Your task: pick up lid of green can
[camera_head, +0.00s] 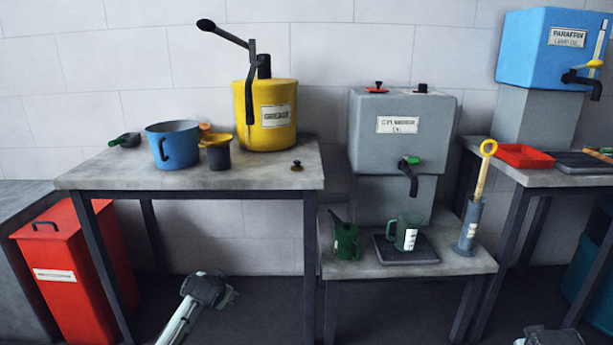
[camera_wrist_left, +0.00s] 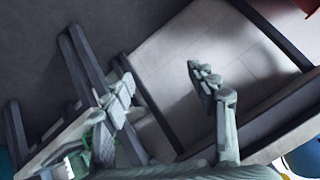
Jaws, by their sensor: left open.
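The green can (camera_head: 346,242), small with a thin spout, stands on the left of the low bench. I cannot make out a separate lid on its top. A small dark lid-like disc (camera_head: 297,166) with a brassy knob lies on the right end of the higher left table; I cannot tell which vessel it belongs to. My left gripper (camera_head: 228,293) is low, in front of the left table, left of the can and apart from it. In the left wrist view its fingers (camera_wrist_left: 165,90) are spread and empty. My right arm shows only at the bottom right edge; its fingers are out of sight.
A green mug (camera_head: 407,233) stands on a dark tray (camera_head: 405,255) beside the can, with a grey pump (camera_head: 469,228) further right. The grey tank's tap (camera_head: 411,175) hangs above. The left table's edge (camera_head: 190,181) and legs stand near my left gripper.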

